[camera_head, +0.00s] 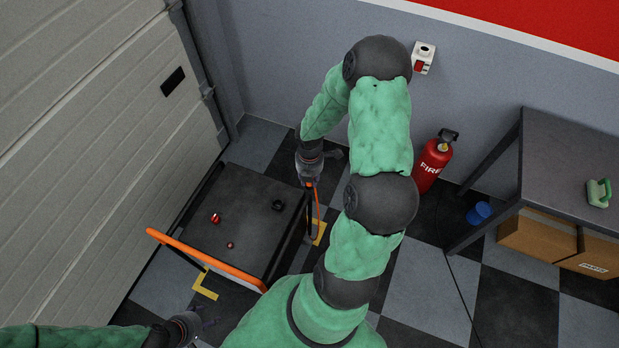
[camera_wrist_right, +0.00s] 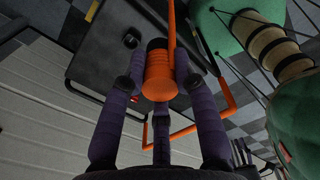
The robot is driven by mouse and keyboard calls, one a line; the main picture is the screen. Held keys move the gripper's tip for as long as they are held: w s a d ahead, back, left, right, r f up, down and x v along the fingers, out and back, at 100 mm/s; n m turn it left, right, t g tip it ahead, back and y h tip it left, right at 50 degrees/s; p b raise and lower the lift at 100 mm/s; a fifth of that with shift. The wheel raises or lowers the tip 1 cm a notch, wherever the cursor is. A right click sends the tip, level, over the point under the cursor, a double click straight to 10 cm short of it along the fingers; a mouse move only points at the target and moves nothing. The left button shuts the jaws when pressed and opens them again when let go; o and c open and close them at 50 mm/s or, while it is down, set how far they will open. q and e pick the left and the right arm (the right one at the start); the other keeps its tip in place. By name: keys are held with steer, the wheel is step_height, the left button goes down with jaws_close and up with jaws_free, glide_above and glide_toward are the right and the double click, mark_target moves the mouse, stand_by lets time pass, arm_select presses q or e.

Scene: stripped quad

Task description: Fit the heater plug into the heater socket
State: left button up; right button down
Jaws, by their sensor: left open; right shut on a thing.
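My right gripper (camera_head: 311,184) is shut on the orange heater plug (camera_wrist_right: 160,75), which sits between its dark purple fingers in the right wrist view. In the head view the plug is mostly hidden, with an orange cable (camera_head: 318,210) hanging below the gripper beside the dark cart. A white socket box (camera_head: 423,55) with a round opening and a red part is on the grey wall, upper right of the gripper and well apart from it. It looks like the heater socket. My left gripper (camera_head: 203,325) is open and low at the left, near the cart's orange handle.
The dark cart (camera_head: 245,190) carries red knobs and a small black part (camera_head: 277,205). Its orange handle (camera_head: 200,257) faces me. A red fire extinguisher (camera_head: 433,160) stands by the wall below the socket box.

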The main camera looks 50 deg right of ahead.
step_height(320, 180, up, 19)
steer(key=p, duration=1.7)
steer(key=shift+f, duration=0.2)
steer(key=shift+d+p, duration=0.1)
steer(key=shift+p, duration=0.2)
steer(key=d+p, duration=0.8)
steer(key=d, duration=0.6)
